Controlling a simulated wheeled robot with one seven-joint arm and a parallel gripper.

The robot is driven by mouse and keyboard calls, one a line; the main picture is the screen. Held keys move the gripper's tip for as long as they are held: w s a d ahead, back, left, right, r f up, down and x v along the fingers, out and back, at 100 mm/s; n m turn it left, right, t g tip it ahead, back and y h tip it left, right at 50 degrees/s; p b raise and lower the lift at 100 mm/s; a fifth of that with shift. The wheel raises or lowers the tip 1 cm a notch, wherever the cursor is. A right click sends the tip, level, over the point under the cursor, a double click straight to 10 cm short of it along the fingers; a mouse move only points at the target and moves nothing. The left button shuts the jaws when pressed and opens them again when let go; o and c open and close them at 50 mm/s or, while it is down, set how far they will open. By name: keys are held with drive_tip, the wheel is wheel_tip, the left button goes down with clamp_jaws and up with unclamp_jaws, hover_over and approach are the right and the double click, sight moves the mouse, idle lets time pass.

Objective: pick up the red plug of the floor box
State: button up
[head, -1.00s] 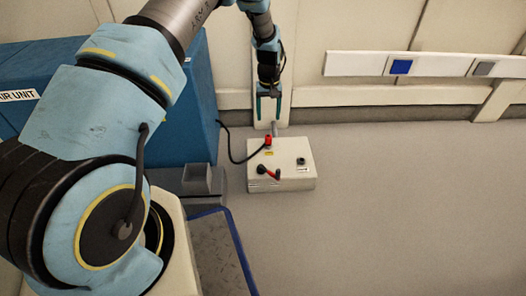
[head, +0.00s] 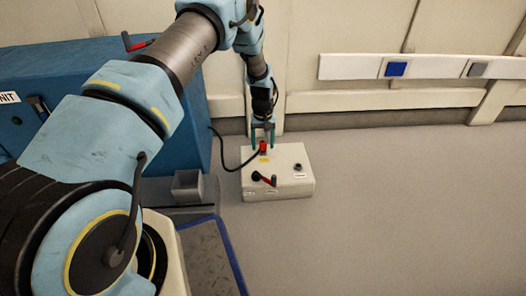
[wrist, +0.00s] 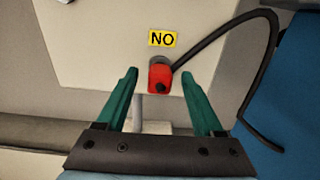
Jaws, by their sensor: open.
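The red plug (head: 263,147) stands on the back part of the top of the white floor box (head: 290,184), with a black cable running from it to the left. In the wrist view the red plug (wrist: 160,79) sits below a yellow "NO" label (wrist: 163,39), and its cable curves away to the right. My gripper (head: 263,131) is just above the plug in the head view. In the wrist view my gripper (wrist: 160,72) is open, with one green finger on each side of the plug and a gap on both sides.
The box top also has a red-and-black lever (head: 265,179) and a dark knob (head: 298,167). A blue cabinet (head: 170,110) stands left of the box. The wall is close behind it. The grey floor (head: 420,210) to the right is clear.

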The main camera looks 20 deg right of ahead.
drive_tip(key=shift+f, duration=0.55)
drive_tip(key=shift+r, duration=0.1)
drive_tip(key=shift+c, duration=0.4)
clamp_jaws()
